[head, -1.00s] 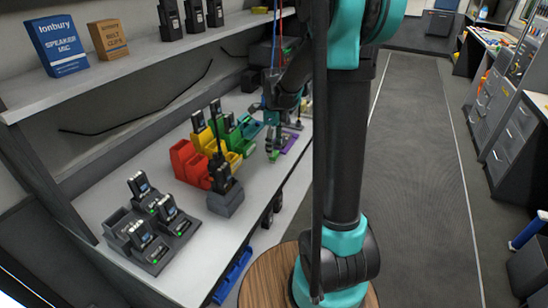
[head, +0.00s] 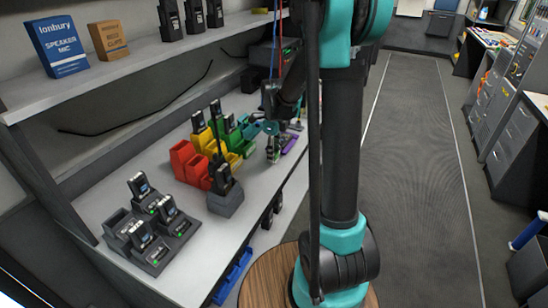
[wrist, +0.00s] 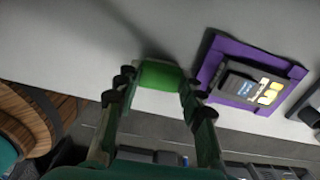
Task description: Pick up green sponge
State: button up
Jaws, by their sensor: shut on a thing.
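The green sponge (wrist: 160,75) shows in the wrist view as a small green block with a pale lower side. It sits between the two fingertips of my gripper (wrist: 158,82), which is shut on it. In the head view my gripper (head: 273,150) is small, over the right part of the counter, beside the colored holders. The sponge is too small and covered to make out clearly there. The wrist view does not clearly show how high it is above the counter.
A purple tray (wrist: 249,78) with a dark device on it lies right of the sponge in the wrist view. Red holders (head: 190,165), yellow and green ones, and a black charger (head: 150,238) with radios stand on the counter (head: 185,205). A shelf (head: 110,72) overhangs the back.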

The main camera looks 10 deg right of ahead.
jog(key=shift+r, duration=0.1)
notch_tip(320, 180, up, 20)
dwell(0.5)
